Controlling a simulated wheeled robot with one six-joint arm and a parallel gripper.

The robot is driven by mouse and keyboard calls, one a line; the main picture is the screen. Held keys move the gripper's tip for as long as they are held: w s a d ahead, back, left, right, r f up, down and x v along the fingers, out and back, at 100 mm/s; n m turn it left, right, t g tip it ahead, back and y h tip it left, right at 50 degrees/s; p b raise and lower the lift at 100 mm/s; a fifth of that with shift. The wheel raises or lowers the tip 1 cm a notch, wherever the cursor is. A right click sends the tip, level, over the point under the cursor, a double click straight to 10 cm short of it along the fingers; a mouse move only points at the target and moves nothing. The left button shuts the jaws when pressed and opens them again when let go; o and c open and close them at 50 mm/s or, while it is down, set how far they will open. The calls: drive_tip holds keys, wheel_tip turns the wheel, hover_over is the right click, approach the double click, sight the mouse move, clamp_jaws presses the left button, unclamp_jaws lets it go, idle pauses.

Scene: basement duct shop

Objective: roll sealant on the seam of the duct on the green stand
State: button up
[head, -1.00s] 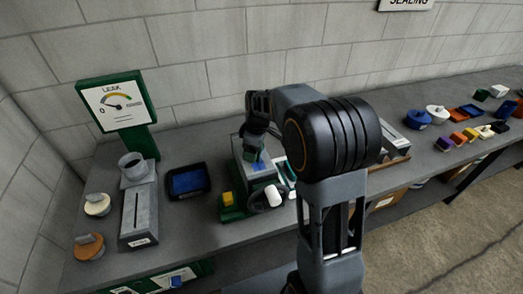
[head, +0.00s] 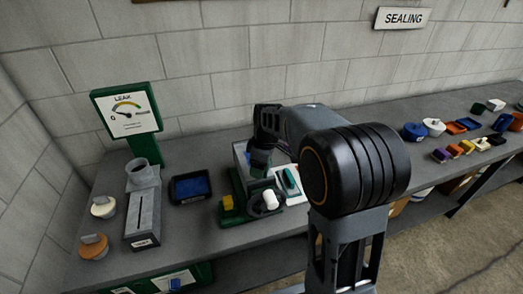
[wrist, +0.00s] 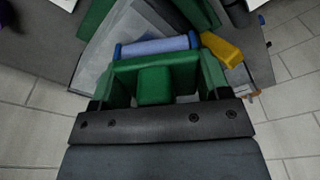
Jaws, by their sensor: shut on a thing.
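The green stand (head: 234,213) is left of centre on the bench. The grey duct (head: 240,158) on it is partly hidden by my arm, and I cannot make out its seam in the head view. A yellow piece (head: 228,202) and a white rounded knob (head: 270,199) are at the stand's front. My gripper (head: 259,162) is over the duct. In the wrist view my gripper (wrist: 155,92) is shut on a roller with a green frame and a blue drum (wrist: 155,45). The drum is over or against the grey duct (wrist: 125,28); contact is unclear. The yellow piece (wrist: 222,48) is right of it.
A dark tray with blue inside (head: 190,187) lies left of the stand. Further left are another grey duct (head: 143,215), round lidded pots and a green leak gauge (head: 128,112). A white board (head: 290,184) is right of the stand. Several coloured items lie far right.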

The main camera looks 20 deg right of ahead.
drive_tip(key=r, duration=0.1)
drive_tip(key=r+p, duration=0.1)
drive_tip(key=shift+s+a+r+p, duration=0.1)
drive_tip(key=shift+a+r+p, duration=0.2)
drive_tip(key=shift+r, duration=0.1)
drive_tip(key=shift+d+r+p, duration=0.1)
drive_tip(key=shift+r+p, duration=0.9)
drive_tip(key=shift+r, duration=0.45)
drive_tip(key=shift+f, duration=0.1)
